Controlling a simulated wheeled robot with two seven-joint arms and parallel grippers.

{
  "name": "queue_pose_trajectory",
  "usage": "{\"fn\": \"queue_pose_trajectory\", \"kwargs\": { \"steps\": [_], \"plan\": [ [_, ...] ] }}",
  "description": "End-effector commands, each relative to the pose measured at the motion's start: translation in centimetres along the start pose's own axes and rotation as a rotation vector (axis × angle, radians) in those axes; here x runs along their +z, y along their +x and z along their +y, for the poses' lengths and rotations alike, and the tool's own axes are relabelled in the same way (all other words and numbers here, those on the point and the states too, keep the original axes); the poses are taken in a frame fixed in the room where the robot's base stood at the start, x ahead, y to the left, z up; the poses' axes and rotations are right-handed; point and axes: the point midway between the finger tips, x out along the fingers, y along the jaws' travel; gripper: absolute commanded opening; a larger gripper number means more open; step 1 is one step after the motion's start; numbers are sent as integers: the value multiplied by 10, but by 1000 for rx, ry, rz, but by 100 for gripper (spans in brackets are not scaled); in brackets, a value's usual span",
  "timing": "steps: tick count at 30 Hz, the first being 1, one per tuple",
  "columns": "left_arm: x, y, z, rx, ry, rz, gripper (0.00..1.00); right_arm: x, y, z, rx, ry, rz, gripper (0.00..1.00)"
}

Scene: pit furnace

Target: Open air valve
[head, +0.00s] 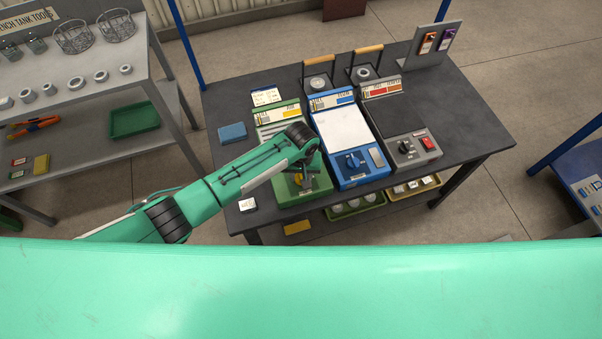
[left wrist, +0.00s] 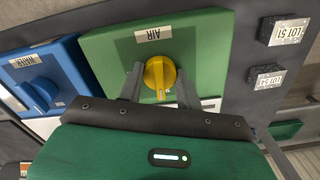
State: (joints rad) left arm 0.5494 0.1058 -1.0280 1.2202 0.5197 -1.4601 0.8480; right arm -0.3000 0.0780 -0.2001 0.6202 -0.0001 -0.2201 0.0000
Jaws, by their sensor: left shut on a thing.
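The air valve is a round yellow knob (left wrist: 159,72) on a green box (left wrist: 105,50) with an AIR label (left wrist: 153,33). In the head view the green box (head: 312,188) is at the left of three units on the dark table. My left gripper (left wrist: 160,82) is shut on the yellow knob, one finger on each side of it. In the head view my left gripper (head: 304,180) is over the front of the green box, and my wrist hides part of the knob. My right gripper is in neither view.
A blue box with a WATER knob (left wrist: 41,92) sits close beside the green one. A grey unit with a red switch (head: 427,143) stands farther right. Two LOT 51 blocks (left wrist: 286,32) (left wrist: 268,77) are near the table edge. A grey shelf (head: 85,95) stands at the left.

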Motion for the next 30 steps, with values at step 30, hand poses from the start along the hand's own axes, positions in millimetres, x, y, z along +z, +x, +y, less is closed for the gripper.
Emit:
{"fn": "queue_pose_trajectory", "kwargs": {
  "steps": [30],
  "plan": [
    [-1,-1,0,-1,911,0,12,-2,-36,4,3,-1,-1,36]
  ]
}}
